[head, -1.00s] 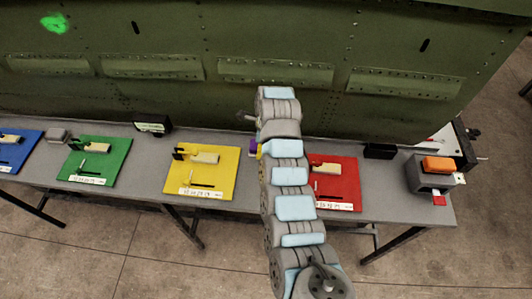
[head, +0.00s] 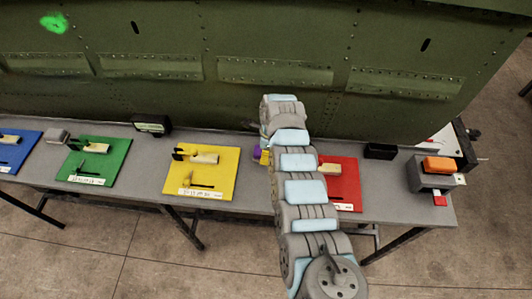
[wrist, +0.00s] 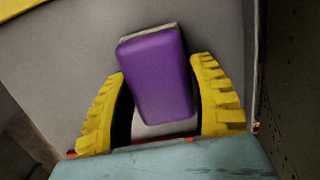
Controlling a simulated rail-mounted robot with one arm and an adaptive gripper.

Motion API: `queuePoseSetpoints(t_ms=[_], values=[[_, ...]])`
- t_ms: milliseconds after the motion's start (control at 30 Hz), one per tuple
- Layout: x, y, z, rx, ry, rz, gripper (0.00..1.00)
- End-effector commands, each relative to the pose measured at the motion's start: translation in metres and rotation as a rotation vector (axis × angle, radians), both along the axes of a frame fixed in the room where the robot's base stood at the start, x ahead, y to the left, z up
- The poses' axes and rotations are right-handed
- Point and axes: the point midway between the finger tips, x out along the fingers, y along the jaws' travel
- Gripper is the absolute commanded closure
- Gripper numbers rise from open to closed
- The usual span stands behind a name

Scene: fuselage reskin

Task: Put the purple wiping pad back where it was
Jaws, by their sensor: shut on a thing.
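The purple wiping pad (wrist: 155,75) is a rounded block with a pale grey layer along its far edge. It sits between the two yellow ribbed fingers of my gripper (wrist: 158,68), which is shut on it. In the head view the pad (head: 257,152) shows as a small purple patch left of my arm, between the yellow and red boards. A bit of my yellow gripper (head: 265,156) shows beside it; my arm hides the rest. The grey tabletop lies behind the pad; I cannot tell whether the pad touches it.
The grey bench (head: 145,183) carries a yellow board (head: 225,165), a red board (head: 345,190), a green board (head: 115,160) and a blue board (head: 25,155) with tools. A grey block (head: 57,135) lies between blue and green. A green fuselage panel (head: 200,40) rises behind.

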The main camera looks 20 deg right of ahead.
Motion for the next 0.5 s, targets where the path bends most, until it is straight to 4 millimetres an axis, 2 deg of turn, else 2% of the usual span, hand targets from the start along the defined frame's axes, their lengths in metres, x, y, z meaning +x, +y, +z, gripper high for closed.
queuePoseSetpoints(t_ms=[433, 467, 500], values=[[0.0001, -0.0004, -0.0059, -0.001, 0.000, 0.000, 0.77], [0.0000, -0.0008, -0.0050, -0.001, 0.000, 0.000, 0.34], [0.0000, -0.0007, -0.0048, -0.001, 0.000, 0.000, 0.23]])
